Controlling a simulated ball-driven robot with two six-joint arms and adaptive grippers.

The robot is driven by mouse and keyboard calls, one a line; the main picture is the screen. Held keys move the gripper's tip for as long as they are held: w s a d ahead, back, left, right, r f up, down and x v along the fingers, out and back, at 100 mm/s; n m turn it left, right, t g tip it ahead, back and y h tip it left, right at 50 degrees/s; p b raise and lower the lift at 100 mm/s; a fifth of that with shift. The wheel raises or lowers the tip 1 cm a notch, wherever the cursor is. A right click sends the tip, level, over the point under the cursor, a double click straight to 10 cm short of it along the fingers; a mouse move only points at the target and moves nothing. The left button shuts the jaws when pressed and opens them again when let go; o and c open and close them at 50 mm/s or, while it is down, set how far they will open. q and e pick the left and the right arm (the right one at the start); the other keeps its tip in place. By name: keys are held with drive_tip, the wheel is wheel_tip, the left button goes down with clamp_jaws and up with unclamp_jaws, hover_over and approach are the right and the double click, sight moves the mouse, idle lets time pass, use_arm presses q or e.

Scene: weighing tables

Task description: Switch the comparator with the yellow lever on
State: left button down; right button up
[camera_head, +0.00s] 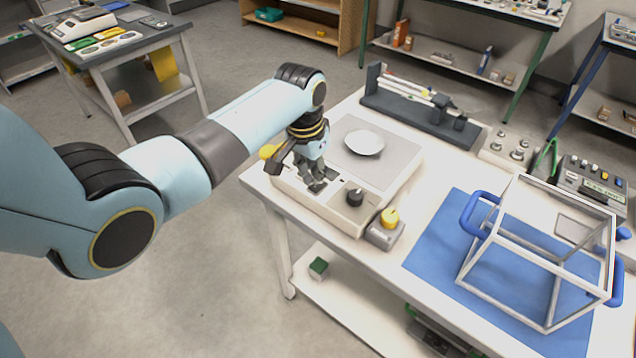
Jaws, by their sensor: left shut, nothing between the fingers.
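The comparator is a cream instrument (402,184) with a pale round pan (365,142) and a black knob (354,196), near the left end of the white table. A yellow-ended lever (268,152) shows at its left side, partly hidden by my gripper; I cannot tell its exact setting. My left gripper (316,187) points down over the front left part of the comparator, just right of the lever. It is shut and empty; I cannot tell if it touches anything. My right gripper is not in view.
A yellow knob on a grey block (386,233) stands at the comparator's front right. A clear framed case with blue handles (548,265) stands on a blue mat (440,235). A dark beam instrument (410,107) and a green-grey device (592,185) stand behind.

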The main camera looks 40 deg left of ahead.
sight(314, 187)
use_arm(q)
drive_tip(key=shift+f+b, duration=0.35)
drive_tip(key=shift+f, duration=0.2)
drive_tip(key=shift+f+b, duration=0.35)
drive_tip(key=shift+f, duration=0.2)
idle(0.4)
drive_tip(key=shift+r+p, duration=0.85)
drive_tip(key=shift+p, duration=0.1)
wheel_tip(314, 187, up, 3)
drive_tip(key=p, duration=0.3)
drive_tip(key=shift+r+p, duration=0.15)
drive_tip(key=shift+p, duration=0.2)
drive_tip(key=shift+r+p, duration=0.3)
drive_tip(key=shift+r, duration=0.75)
drive_tip(key=shift+f, duration=0.1)
